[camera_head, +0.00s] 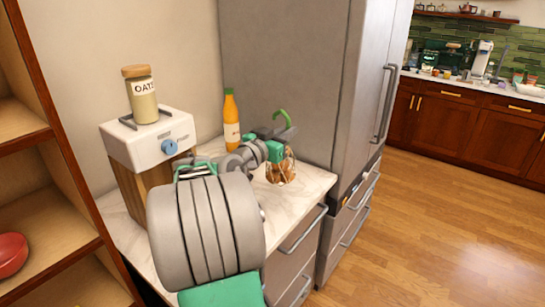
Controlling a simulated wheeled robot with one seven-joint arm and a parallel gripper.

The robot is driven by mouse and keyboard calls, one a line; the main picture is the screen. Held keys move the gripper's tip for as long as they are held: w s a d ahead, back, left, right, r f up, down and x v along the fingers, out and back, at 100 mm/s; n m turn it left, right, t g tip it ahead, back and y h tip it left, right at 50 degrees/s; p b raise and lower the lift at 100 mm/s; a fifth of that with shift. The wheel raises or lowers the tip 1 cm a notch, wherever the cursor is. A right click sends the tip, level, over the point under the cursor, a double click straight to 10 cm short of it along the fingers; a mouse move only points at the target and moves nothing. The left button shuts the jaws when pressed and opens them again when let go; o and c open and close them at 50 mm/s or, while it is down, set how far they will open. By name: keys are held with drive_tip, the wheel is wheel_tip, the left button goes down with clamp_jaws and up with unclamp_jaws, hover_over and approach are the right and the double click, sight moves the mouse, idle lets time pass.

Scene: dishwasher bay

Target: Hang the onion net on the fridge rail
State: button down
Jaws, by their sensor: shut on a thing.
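The onion net (281,172), a see-through bag of brown onions, is just above or at the countertop beside the fridge; I cannot tell whether it touches the counter. A green hook (281,116) rises above the net. My gripper (274,151), with green parts, is shut on the net near its top and partly hides it. The grey fridge (288,65) stands right behind the net. I cannot make out the fridge rail clearly; it may be hidden by my gripper or blend with the grey side. Vertical handles (385,100) are on the fridge's front.
An orange bottle (231,122) stands on the marble counter (312,180), left of the net. A white appliance (150,140) with a blue knob carries an oats jar (140,97). Wooden shelves (50,140) are at left. Open floor (440,220) lies at right.

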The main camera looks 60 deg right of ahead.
drive_tip(key=w+d+f+p, duration=0.4)
drive_tip(key=d+f, duration=0.6)
drive_tip(key=f, duration=0.1)
drive_tip(key=shift+w+d+f, duration=0.3)
drive_tip(key=shift+d, duration=0.05)
drive_tip(key=shift+f, duration=0.1)
drive_tip(key=shift+f, duration=0.15)
drive_tip(key=c, duration=1.5)
unclamp_jaws()
